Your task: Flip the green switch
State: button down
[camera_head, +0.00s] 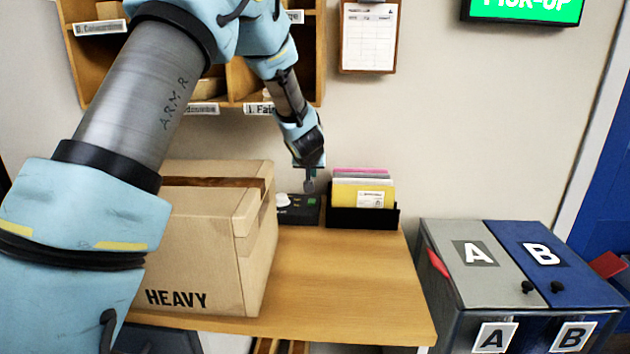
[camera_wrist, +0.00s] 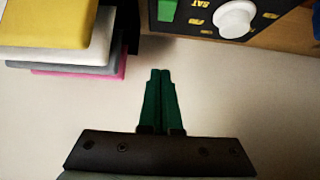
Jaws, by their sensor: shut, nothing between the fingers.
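A dark control box (camera_head: 297,215) stands on the wooden table by the back wall, between the carton and the file holder. In the wrist view the control box (camera_wrist: 281,18) is at the top edge, with a white knob (camera_wrist: 234,18) and a green switch (camera_wrist: 167,10) left of the knob. The switch is cut off by the frame edge, and its position cannot be told. My gripper (camera_head: 309,185) is above the box in the head view. In the wrist view my gripper's green fingers (camera_wrist: 161,72) are together and empty, pointing toward the switch and apart from it in the picture.
A large "HEAVY" carton (camera_head: 200,250) fills the table's left. A black file holder (camera_head: 362,217) with coloured folders is right of the control box. The wooden table (camera_head: 345,285) is clear in front. Lidded A and B bins (camera_head: 480,290) stand right; shelves (camera_head: 90,60) hang above.

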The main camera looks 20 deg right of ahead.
jog(key=w+r+v, duration=0.1)
jog(key=v, duration=0.5)
jog(key=shift+s+r+p, duration=0.25)
jog(key=shift+r+p, duration=0.05)
jog(key=shift+r, duration=0.05)
jog(key=shift+s, duration=0.1)
